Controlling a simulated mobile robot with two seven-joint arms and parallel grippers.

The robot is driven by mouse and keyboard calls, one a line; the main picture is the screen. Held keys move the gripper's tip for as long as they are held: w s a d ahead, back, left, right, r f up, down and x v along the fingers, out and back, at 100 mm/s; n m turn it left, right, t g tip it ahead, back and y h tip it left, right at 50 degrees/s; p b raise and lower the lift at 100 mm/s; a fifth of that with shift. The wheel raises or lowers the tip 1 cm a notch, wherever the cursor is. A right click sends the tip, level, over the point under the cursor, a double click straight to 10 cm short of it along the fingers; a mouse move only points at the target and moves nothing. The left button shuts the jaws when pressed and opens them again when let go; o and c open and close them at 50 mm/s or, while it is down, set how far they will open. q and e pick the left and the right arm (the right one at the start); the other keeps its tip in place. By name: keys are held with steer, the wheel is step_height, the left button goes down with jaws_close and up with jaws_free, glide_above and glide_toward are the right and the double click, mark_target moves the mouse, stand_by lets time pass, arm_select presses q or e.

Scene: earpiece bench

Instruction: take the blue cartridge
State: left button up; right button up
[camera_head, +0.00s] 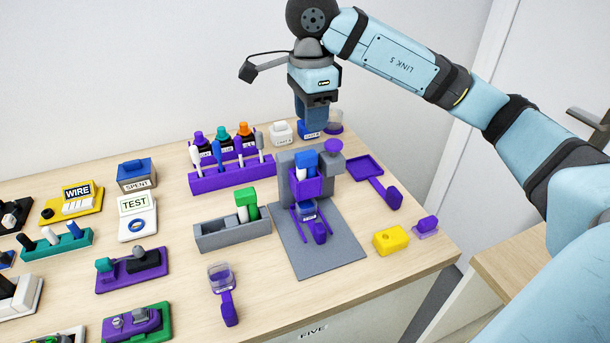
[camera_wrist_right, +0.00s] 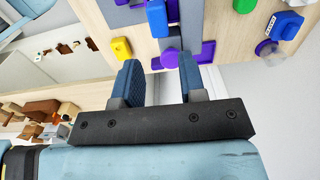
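A blue cartridge-like block with a white label (camera_head: 309,130) stands at the back of the bench, beside a clear cup with a purple base (camera_head: 334,122). It also shows at the upper right of the right wrist view (camera_wrist_right: 288,25). My right gripper (camera_head: 317,122) hangs in the head view over that back area, fingers pointing down and partly overlapping the block. In the right wrist view its two blue fingers (camera_wrist_right: 160,82) are apart with nothing between them. Other blue pieces sit in the grey and purple stand (camera_head: 305,160), so which is the cartridge is uncertain. My left gripper is out of view.
A white block (camera_head: 281,131) stands left of the blue one. A purple rack (camera_head: 232,176) with bottles and sticks is further left. A purple tray with a handle (camera_head: 366,168) and a yellow block (camera_head: 391,241) lie right. The wall is close behind.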

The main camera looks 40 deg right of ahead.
mark_target(307, 153)
step_height(307, 153, down, 5)
steer(key=shift+r, duration=0.15)
steer(key=shift+w+a+f, duration=0.1)
steer(key=shift+a+f, duration=0.1)
steer(key=shift+f, duration=1.15)
steer(key=shift+a+f, duration=0.2)
steer(key=shift+f, duration=1.15)
jaws_close()
